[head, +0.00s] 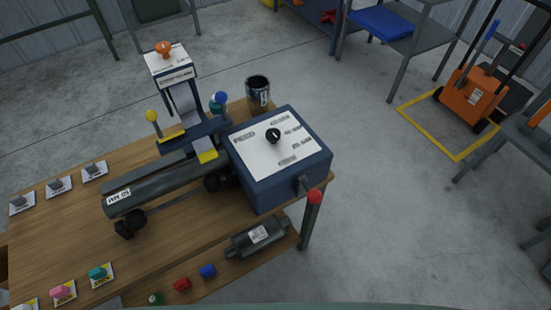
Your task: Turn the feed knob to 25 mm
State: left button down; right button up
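A black round knob (274,135) with a small white mark sits on the white top panel (262,150) of a blue box-shaped machine (292,184). Several printed labels lie around the knob on the panel, too small to read, so I cannot tell its setting. I take it to be the feed knob. An orange knob (163,47) stands on a separate white-topped unit at the back of the bench. Neither of my grippers is in view, and nothing touches the black knob.
The machine stands at the right end of a wooden bench (60,222). A red-tipped lever (314,197) sticks out at its front right. A dark cup (258,92) stands behind it. A muffler (257,238) lies below.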

aim_at(273, 135)
jog(key=k+j+z, duration=0.1)
jog(key=j+z, duration=0.15)
jog(key=z, duration=0.2)
jog(key=k+j+z, duration=0.1)
jog(key=j+z, duration=0.15)
jog(key=z, duration=0.2)
jog(key=k+j+z, duration=0.15)
jog(key=z, duration=0.3)
